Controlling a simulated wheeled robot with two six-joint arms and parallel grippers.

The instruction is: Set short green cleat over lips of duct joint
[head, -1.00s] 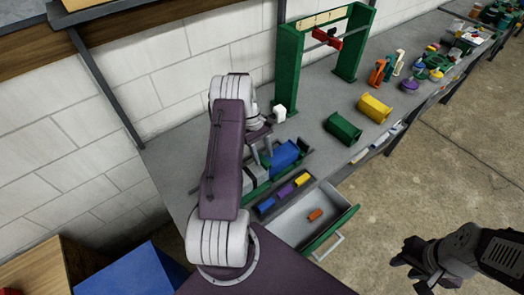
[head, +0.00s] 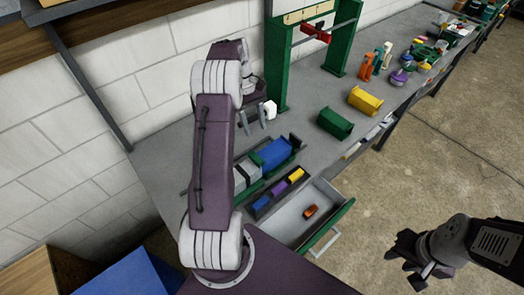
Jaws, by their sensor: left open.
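The duct joint is a blue duct section (head: 276,154) beside a grey one (head: 243,173), lying in a green cradle (head: 296,142) on the bench. The arm partly hides the grey end. My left gripper (head: 255,127) is open and empty, with its fingers above the bench just behind the ducts, apart from them. I cannot pick out a short green cleat for certain. A dark tray (head: 262,206) in front of the joint holds blue, purple and yellow pieces. My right gripper (head: 402,262) is at the lower right, over the floor, its jaw opening unclear.
An open drawer (head: 290,235) holds an orange piece (head: 310,211). A green block (head: 335,123) and a yellow block (head: 365,100) stand to the right. A green frame (head: 277,65) rises behind. Clamps (head: 377,57) and clutter lie farther along the bench.

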